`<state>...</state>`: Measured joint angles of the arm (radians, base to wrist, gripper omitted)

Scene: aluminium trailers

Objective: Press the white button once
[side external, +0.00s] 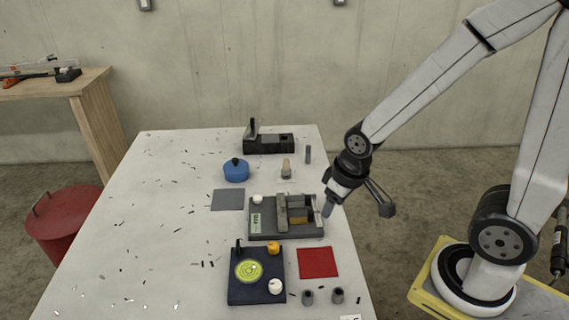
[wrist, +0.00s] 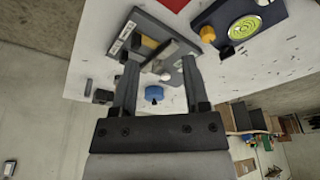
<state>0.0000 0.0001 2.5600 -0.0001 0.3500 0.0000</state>
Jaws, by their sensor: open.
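A dark blue panel (side external: 240,295) lies near the front of the table, with a round white button (side external: 275,286), a yellow knob (side external: 273,247) and a green disc (side external: 249,270). A second small white knob (side external: 257,199) sits on the grey device (side external: 262,233) behind the panel. My gripper (side external: 357,208) is open and empty, tilted, above the table's right edge beside the grey device. Its two fingers (wrist: 160,62) show in the wrist view, with the grey device beyond them.
A blue round pot (side external: 236,171), a grey square (side external: 228,199) and a black block (side external: 268,144) are farther back. The table's left side holds only small scraps.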

